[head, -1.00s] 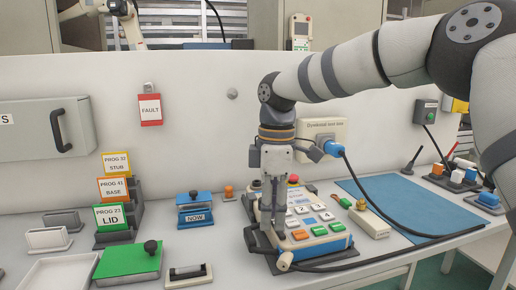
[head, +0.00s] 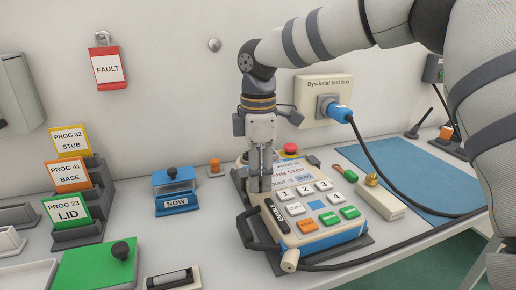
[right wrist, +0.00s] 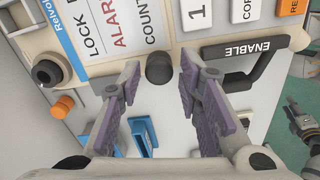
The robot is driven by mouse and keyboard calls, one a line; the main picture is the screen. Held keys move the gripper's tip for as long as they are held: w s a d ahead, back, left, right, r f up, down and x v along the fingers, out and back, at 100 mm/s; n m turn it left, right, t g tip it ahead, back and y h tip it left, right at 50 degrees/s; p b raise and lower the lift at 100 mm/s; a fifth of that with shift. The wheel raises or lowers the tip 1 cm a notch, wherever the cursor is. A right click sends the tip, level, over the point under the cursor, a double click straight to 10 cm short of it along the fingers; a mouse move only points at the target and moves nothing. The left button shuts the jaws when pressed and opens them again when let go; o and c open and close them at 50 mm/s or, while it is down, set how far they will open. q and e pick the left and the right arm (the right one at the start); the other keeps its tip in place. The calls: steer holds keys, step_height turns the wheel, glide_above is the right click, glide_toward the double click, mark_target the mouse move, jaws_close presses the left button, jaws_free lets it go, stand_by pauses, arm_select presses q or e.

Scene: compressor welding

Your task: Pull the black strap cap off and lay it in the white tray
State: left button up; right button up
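A round black cap (right wrist: 160,67) sits at the edge of the control pendant (right wrist: 140,15) in the right wrist view; I take it for the strap cap. No strap is clear on it. My right gripper (right wrist: 158,90) is open, with one finger on each side of the cap and visible gaps. In the head view my right gripper (head: 260,180) points down at the left edge of the pendant (head: 320,208) and hides the cap. The white tray (head: 22,280) is partly in view at the lower left.
A black handle and cable (head: 400,248) run along the pendant's front. A blue box marked NOW (head: 175,195), a green block with a black knob (head: 95,265) and labelled card holders (head: 70,215) stand left. A blue mat (head: 410,180) lies right.

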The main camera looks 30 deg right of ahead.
steer(key=shift+f, duration=0.5)
jaws_close()
steer(key=shift+c, duration=1.6)
jaws_free()
jaws_close()
steer(key=shift+r, duration=0.2)
steer(key=shift+r+p, duration=0.5)
steer(key=shift+r, duration=1.55)
steer(key=shift+f, duration=0.1)
